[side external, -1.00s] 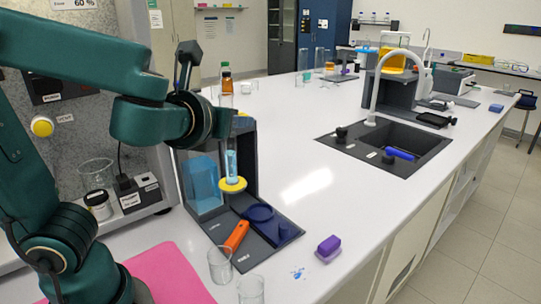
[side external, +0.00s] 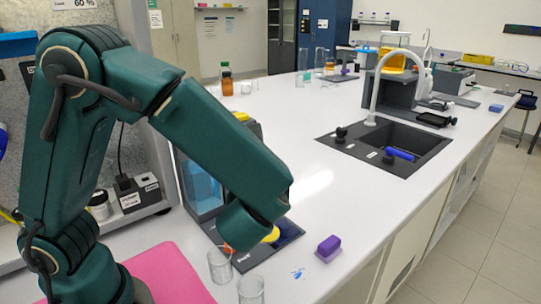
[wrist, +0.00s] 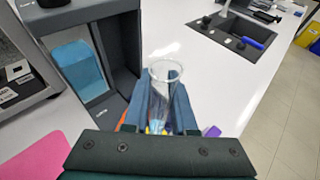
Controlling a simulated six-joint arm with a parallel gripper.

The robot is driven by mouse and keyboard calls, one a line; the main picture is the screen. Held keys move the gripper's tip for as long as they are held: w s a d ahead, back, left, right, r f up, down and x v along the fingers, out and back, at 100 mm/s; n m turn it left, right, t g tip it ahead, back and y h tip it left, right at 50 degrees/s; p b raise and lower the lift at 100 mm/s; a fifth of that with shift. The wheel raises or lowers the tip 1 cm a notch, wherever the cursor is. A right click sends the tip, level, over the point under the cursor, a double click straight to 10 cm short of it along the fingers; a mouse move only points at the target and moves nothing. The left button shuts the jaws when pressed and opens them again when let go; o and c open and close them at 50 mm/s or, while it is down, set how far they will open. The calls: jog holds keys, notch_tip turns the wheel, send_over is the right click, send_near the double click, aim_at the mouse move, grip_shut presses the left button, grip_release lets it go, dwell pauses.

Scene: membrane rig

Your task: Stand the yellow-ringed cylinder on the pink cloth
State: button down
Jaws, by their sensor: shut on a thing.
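My gripper (wrist: 166,108) is shut on the clear yellow-ringed cylinder (wrist: 163,80), whose open rim points up between the fingers in the wrist view. In the side view the cylinder's yellow ring (side external: 271,234) shows beside my wrist, over the dark tray of the rig; the rest of the cylinder and my fingers are hidden behind my arm. The pink cloth (side external: 172,270) lies flat at the front left of the bench, left of the ring, and also shows at the lower left of the wrist view (wrist: 35,160). Nothing stands on its visible part.
The dark rig with a blue panel (side external: 200,185) rises behind my arm. A purple block (side external: 328,248) lies to the right. A sink (side external: 385,150) is further back.

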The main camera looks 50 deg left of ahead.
jog(key=w+d+f, duration=0.1)
jog(key=d+f, duration=0.3)
jog(key=f, duration=0.2)
jog(key=shift+w+f, duration=0.25)
jog(key=shift+f, duration=0.05)
jog(key=shift+f, duration=0.15)
jog(key=c, duration=0.7)
grip_release()
jog(key=v, duration=0.6)
jog(key=shift+s+d+r, duration=0.15)
jog(key=shift+d+r, duration=0.05)
jog(key=shift+r, duration=0.05)
jog(key=shift+o, duration=0.4)
jog(key=shift+s+d+r, duration=0.15)
jog(key=shift+s+d, duration=0.15)
jog(key=shift+s, duration=0.05)
